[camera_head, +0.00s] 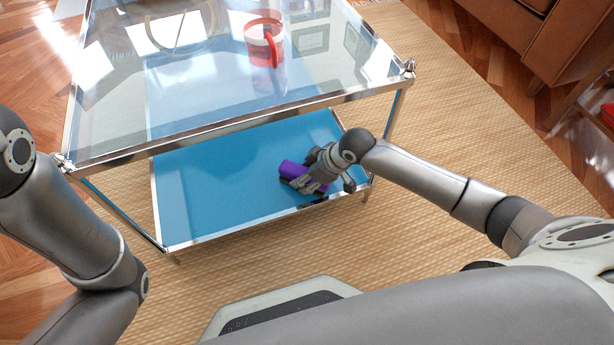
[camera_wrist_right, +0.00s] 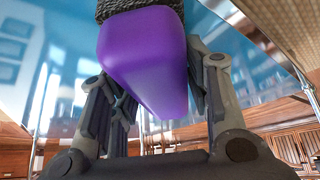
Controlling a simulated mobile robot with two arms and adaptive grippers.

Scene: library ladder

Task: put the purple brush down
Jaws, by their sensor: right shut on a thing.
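The purple brush (camera_head: 292,170) is at my right gripper (camera_head: 318,180), over the right part of the blue lower shelf (camera_head: 210,195) of the glass table. In the right wrist view the brush's purple body (camera_wrist_right: 145,62) sits between the two fingers of the right gripper (camera_wrist_right: 160,100), with dark bristles at the top edge. The right gripper is shut on the brush. The brush is at or close above the shelf; I cannot tell if it touches. My left arm comes in at the left, but its gripper is out of view.
The glass top (camera_head: 200,95) with its chrome frame lies above the shelf. A red mug (camera_head: 264,45) stands on the glass. Chrome legs (camera_head: 396,112) stand at the corners. The blue shelf is clear to the left of the brush. A woven rug (camera_head: 470,130) lies below.

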